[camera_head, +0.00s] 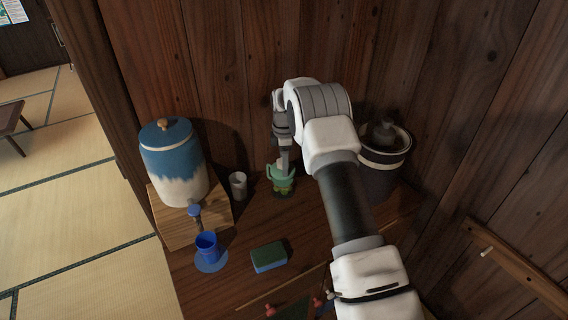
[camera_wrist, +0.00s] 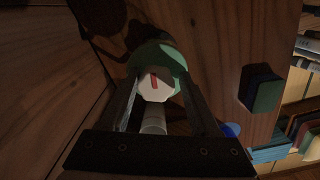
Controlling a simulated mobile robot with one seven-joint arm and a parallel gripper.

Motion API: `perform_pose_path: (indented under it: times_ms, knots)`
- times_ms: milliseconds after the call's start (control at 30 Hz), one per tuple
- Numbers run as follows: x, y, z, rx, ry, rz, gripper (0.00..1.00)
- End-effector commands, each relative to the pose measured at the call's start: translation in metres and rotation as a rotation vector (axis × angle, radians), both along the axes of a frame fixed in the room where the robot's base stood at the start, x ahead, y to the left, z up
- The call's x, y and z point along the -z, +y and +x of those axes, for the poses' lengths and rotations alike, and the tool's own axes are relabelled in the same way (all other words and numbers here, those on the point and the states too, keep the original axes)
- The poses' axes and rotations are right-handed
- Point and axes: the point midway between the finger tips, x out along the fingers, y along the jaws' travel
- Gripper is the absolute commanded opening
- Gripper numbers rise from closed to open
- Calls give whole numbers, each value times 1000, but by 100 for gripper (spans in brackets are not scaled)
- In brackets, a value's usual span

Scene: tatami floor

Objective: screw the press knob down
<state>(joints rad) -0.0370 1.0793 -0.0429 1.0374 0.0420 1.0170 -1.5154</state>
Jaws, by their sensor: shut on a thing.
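The green press (camera_head: 281,182) stands on the wooden counter near the back wall; it also shows as a round green shape in the wrist view (camera_wrist: 172,58). Its pale, faceted knob with a red mark (camera_wrist: 158,84) sits between my fingers in the wrist view. My gripper (camera_head: 284,164) points down over the press, and in the wrist view (camera_wrist: 157,92) its two dark fingers are shut on the knob. In the head view the fingers hide most of the knob. I cannot tell how far the knob is screwed.
A grey cup (camera_head: 238,186) stands close left of the press. Further left are a blue-and-white jar (camera_head: 174,160) with a tap and a blue cup (camera_head: 207,247) on a coaster. A green-and-blue sponge (camera_head: 269,257) lies in front. A dark pot (camera_head: 380,172) stands right, behind my arm.

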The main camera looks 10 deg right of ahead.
Motion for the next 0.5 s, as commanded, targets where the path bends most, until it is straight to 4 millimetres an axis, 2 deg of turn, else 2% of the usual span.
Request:
perform_pose_path:
  times_ms: [33, 300, 500]
  knots:
    - [15, 5, -5, 57, 14, 9, 31]
    - [15, 6, -5, 367, 15, 12, 29]
    - [14, 6, -5, 477, 16, 13, 26]
